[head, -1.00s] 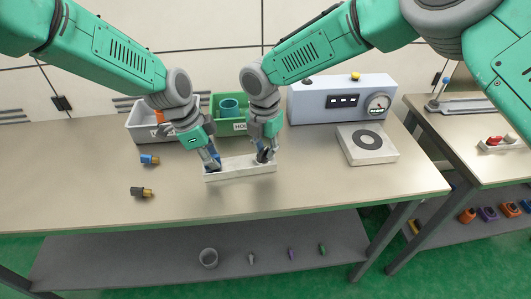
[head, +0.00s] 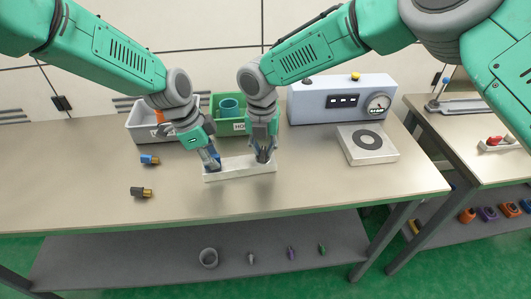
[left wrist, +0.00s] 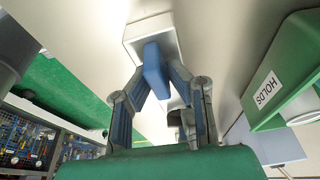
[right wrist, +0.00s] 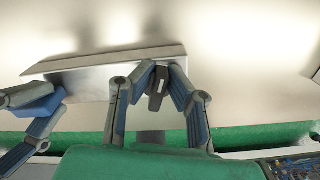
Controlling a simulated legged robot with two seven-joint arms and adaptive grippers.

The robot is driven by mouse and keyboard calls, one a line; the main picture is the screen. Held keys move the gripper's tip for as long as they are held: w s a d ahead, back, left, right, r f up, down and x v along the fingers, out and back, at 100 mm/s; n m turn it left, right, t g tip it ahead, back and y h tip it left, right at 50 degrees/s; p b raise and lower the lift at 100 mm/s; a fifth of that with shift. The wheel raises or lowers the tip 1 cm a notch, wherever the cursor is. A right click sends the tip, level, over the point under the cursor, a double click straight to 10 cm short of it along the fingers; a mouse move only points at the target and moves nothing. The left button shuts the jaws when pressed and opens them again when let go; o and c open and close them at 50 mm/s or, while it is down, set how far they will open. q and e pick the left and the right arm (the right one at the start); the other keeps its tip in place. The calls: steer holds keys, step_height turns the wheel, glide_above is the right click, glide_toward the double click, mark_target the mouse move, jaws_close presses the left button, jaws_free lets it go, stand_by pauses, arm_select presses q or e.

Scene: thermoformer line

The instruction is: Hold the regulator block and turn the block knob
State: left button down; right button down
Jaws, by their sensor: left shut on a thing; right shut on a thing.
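The regulator block looks like a long pale block (head: 240,172) on the bench in the head view, with a blue upright part near its left end and a dark knob near its right. My left gripper (head: 212,163) is shut on the blue part (left wrist: 155,70), clear in the left wrist view. My right gripper (head: 263,155) is shut on the dark knob (right wrist: 157,90), which carries a pale mark. In the head view the fingers mostly hide the blue part and the knob. The pale block (right wrist: 110,64) also shows in the right wrist view.
A grey gauge box (head: 322,111) and a white plate with a dark ring (head: 351,155) are to the right. Two small fittings (head: 149,159) (head: 141,192) lie left. The front bench strip is clear.

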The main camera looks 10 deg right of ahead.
mark_target(263, 153)
steer(key=c, duration=1.5)
jaws_free()
steer(key=shift+a, duration=0.1)
step_height(263, 153, up, 12)
steer(key=shift+a, duration=0.15)
steer(key=shift+s+f, duration=0.1)
steer(key=shift+f, duration=0.15)
steer(key=shift+c, duration=0.7)
steer(key=s+f, duration=0.1)
steer(key=f, duration=0.1)
steer(key=shift+s+f, duration=0.3)
steer(key=shift+s, duration=0.05)
steer(key=shift+f, duration=4.5)
